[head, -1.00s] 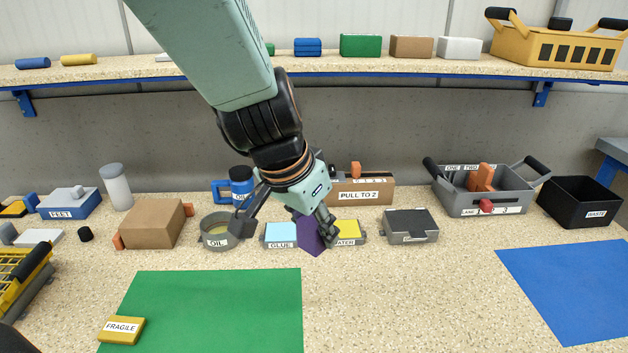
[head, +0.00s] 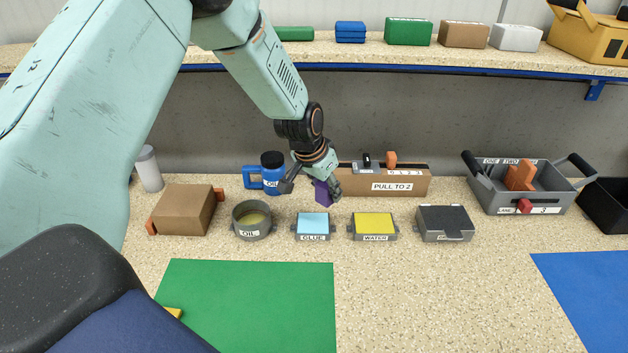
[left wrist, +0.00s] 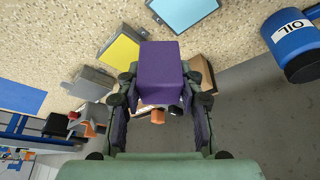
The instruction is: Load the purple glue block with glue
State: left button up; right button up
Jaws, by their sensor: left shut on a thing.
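My left gripper (head: 309,185) is shut on the purple glue block (head: 322,194) and holds it in the air behind the glue tray. In the left wrist view the purple block (left wrist: 160,75) sits between the two fingers. The glue tray (head: 313,238) has a light blue pad (head: 313,223) and a GLUE label, and stands on the counter in front of the block. In the left wrist view the light blue pad (left wrist: 183,10) is at the top, apart from the block. My right gripper is not in view.
The yellow WATER tray (head: 374,226) stands right of the glue tray, the round OIL pot (head: 251,231) left of it. A blue OIL jug (head: 272,180) and a PULL TO 2 box (head: 398,186) stand behind. A green mat (head: 250,300) lies in front.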

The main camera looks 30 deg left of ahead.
pick_arm(q)
jog(key=a+f, duration=0.1)
jog(key=a, duration=0.1)
jog(key=a+f, duration=0.1)
jog(key=shift+w+a+f, duration=0.2)
jog(key=shift+a+f, duration=0.1)
jog(key=shift+a, duration=0.05)
jog(key=shift+s+a, duration=0.15)
jog(key=shift+f+b, duration=0.45)
jog(key=shift+f, duration=0.3)
notch_tip(320, 180, down, 3)
jog(key=b, duration=0.3)
jog(key=shift+f, duration=0.2)
jog(key=shift+f+b, duration=0.6)
jog(key=shift+b, duration=0.05)
jog(key=shift+r, duration=0.1)
